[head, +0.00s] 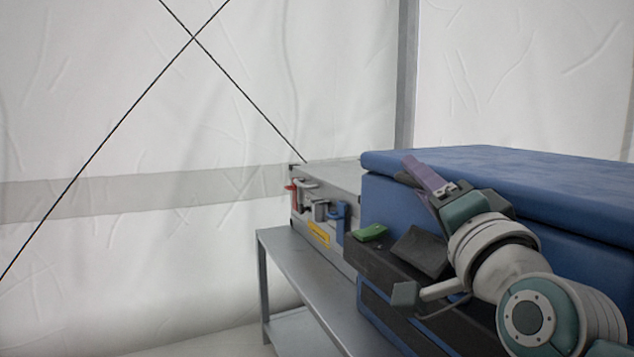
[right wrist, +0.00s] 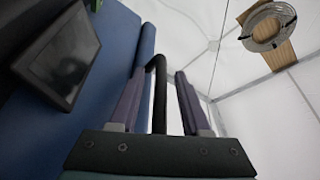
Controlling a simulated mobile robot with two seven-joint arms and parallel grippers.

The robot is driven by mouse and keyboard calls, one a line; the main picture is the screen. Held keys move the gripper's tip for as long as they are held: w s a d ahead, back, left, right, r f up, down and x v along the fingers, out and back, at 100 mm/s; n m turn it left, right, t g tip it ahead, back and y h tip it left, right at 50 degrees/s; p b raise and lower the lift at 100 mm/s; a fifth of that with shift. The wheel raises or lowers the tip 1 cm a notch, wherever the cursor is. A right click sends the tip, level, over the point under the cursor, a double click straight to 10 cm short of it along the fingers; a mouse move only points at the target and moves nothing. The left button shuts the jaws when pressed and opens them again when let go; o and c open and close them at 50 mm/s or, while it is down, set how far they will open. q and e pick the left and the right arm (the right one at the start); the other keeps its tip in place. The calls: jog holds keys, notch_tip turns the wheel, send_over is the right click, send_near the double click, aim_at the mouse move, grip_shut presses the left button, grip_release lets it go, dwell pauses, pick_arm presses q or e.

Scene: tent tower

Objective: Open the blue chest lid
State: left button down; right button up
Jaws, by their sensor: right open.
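The blue chest (head: 590,262) stands at the right of the head view, and its blue lid (head: 500,168) lies shut on top. My right gripper (head: 408,170) is at the front of the chest, by the lid's front edge. In the right wrist view its two purple fingers (right wrist: 160,85) are spread apart. A black bar-like handle (right wrist: 158,75) stands between them, apparently without being squeezed. The blue chest front (right wrist: 115,55) fills the left of that view. My arm hides part of the chest front. My left gripper is out of view.
A grey case (head: 328,205) with red and blue latches sits beside the chest on a metal shelf (head: 300,275). A dark ledge with a green item (head: 371,232) and a dark flat panel (head: 420,250) juts from the chest front. White tent walls stand behind.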

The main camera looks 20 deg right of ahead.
grip_shut()
dwell(1.3)
